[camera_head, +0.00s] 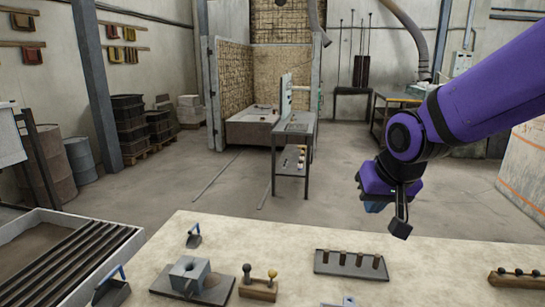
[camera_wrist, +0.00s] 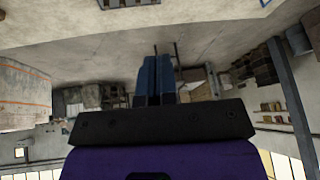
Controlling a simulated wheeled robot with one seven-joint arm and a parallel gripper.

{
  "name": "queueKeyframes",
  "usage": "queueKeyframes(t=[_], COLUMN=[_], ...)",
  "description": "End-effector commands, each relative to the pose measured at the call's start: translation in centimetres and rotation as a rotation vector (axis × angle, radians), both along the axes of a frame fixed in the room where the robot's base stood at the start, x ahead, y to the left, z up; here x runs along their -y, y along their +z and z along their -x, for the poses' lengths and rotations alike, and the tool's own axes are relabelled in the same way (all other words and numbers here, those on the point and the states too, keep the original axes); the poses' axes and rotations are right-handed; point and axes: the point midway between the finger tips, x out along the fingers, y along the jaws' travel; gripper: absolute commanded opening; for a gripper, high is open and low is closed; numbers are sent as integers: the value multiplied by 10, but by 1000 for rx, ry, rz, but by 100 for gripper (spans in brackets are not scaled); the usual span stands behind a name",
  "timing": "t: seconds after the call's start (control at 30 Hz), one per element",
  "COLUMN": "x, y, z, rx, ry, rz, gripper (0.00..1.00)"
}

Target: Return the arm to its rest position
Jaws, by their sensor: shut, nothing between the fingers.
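My gripper (camera_head: 374,207) hangs at the end of my purple arm, on the right of the head view, above the far edge of the pale worktable (camera_head: 300,230) and apart from everything on it. In the wrist view its two blue fingers (camera_wrist: 155,80) are together, with nothing between them. The wrist view looks out across the room, which appears upside down.
On the table are a grey block on a plate (camera_head: 188,276), a wooden block with two knobs (camera_head: 258,287), a dark rack with several pegs (camera_head: 350,264) and a blue-handled tool (camera_head: 194,238). A slatted metal tray (camera_head: 70,262) lies left. Open floor lies beyond.

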Motion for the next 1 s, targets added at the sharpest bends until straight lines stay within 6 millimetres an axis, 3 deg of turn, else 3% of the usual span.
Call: queueKeyframes(t=[0.1, 0.3, 0.6, 0.8, 1.0], x=[26, 63, 100, 108, 108], y=[24, 52, 71, 73, 73], z=[28, 80, 154, 174, 175], rx=[10, 7, -4, -12, -12], ry=[-14, -30, -32, -28, -28], rz=[34, 69, 81, 79, 78], gripper=[0, 0, 0, 0, 0])
